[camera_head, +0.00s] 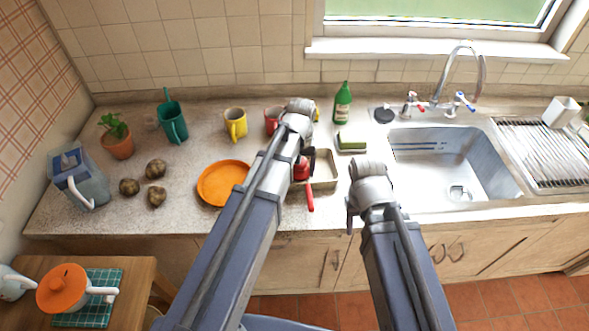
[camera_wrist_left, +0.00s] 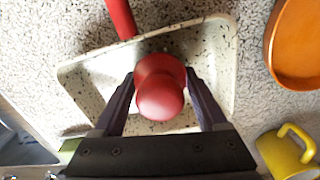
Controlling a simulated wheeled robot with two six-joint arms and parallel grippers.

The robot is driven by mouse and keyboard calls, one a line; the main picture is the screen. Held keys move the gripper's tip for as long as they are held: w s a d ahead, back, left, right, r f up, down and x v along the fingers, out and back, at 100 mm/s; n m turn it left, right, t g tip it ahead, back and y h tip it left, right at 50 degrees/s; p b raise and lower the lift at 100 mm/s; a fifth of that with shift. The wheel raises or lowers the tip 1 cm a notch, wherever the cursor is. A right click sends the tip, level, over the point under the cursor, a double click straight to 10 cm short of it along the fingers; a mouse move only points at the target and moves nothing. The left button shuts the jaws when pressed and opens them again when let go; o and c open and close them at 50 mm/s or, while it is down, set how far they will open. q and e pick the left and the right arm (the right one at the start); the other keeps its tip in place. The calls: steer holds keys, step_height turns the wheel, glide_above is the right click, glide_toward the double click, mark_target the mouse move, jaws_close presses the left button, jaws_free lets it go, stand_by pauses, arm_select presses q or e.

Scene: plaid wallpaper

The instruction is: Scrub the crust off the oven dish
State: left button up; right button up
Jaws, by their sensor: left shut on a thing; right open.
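The oven dish (camera_head: 325,184) is a pale rectangular dish on the counter, left of the sink; dark specks cover its inside in the left wrist view (camera_wrist_left: 220,50). My left gripper (camera_head: 303,163) is over the dish, its fingers on either side of a round red knob (camera_head: 301,170), which also shows in the left wrist view (camera_wrist_left: 160,95). What lies under the knob is hidden. A red handle (camera_head: 310,198) sticks out over the dish's front edge. My right gripper (camera_head: 351,218) is open and empty, right of the dish near the counter's front edge.
A green sponge (camera_head: 352,141) and green bottle (camera_head: 342,103) stand behind the dish. An orange plate (camera_head: 222,183) is to its left, with yellow mug (camera_head: 235,123) and red mug (camera_head: 272,120) behind. The sink (camera_head: 455,165) is right.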

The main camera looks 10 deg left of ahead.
mark_target(318, 169)
arm_select(q)
steer(key=shift+w+d+f, duration=0.1)
steer(key=shift+w+d, duration=0.15)
steer(key=shift+d, duration=0.55)
steer(key=shift+w+d+f, duration=0.1)
steer(key=shift+w+d, duration=0.15)
steer(key=shift+d, duration=0.5)
steer(key=shift+w+d+r, duration=0.1)
steer(key=shift+w+d, duration=0.2)
steer(key=shift+d, duration=0.5)
steer(key=shift+w+d, duration=0.3)
steer(key=shift+d, duration=0.45)
steer(key=shift+a, duration=0.1)
steer(key=shift+w+a, duration=0.25)
steer(key=shift+w, duration=0.4)
steer(key=shift+w+a, duration=0.2)
steer(key=shift+w, duration=0.4)
steer(key=shift+a, duration=0.15)
